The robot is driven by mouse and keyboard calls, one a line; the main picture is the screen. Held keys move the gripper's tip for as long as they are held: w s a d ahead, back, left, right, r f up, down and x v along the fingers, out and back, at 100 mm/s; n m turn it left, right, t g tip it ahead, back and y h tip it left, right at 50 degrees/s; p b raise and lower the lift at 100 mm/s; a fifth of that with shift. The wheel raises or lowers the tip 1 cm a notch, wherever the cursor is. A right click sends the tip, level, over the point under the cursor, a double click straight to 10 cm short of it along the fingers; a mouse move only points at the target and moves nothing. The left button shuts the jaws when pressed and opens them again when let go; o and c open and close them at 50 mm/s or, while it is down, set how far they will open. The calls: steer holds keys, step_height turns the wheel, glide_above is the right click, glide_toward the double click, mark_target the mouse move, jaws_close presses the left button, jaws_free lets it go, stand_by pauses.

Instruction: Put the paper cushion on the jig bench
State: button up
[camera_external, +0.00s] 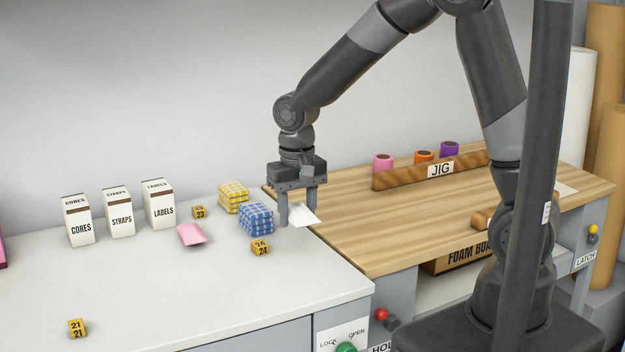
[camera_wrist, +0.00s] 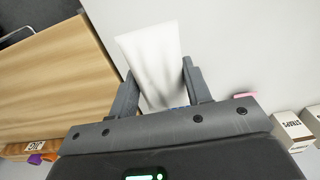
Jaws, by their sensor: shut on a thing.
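The white paper cushion (camera_external: 303,216) hangs between the two fingers of my gripper (camera_external: 298,214), which is shut on it. In the wrist view the cushion (camera_wrist: 153,62) sticks out past the fingertips of my gripper (camera_wrist: 159,74). The gripper points down above the right end of the white counter, close to the edge of the wooden bench. The jig bench (camera_external: 415,217) has a wooden top and a JIG sign on a rail at its back; it shows at the left in the wrist view (camera_wrist: 50,85).
Blue (camera_external: 257,218) and yellow (camera_external: 233,197) checked stacks, a pink packet (camera_external: 191,234), white boxes (camera_external: 120,212) and small numbered yellow blocks (camera_external: 260,248) stand on the white counter (camera_external: 190,290). Several coloured rolls (camera_external: 424,156) line the jig rail (camera_external: 400,178). The bench's front left is clear.

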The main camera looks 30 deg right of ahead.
steer(key=shift+w+d+r, duration=0.1)
steer(key=shift+d+r, duration=0.3)
steer(key=shift+d, duration=0.25)
steer(key=w+d, duration=0.5)
steer(key=d, duration=0.8)
steer(key=w+d, duration=0.5)
steer(key=d, duration=0.7)
steer(key=w+d, duration=0.5)
steer(key=d, duration=0.8)
glide_above(360, 202)
step_height(360, 202, down, 7)
steer(key=shift+w+d+r, duration=0.1)
steer(key=shift+f, duration=2)
steer(key=shift+f, duration=0.1)
steer(key=o, duration=1)
steer(key=shift+c, duration=0.2)
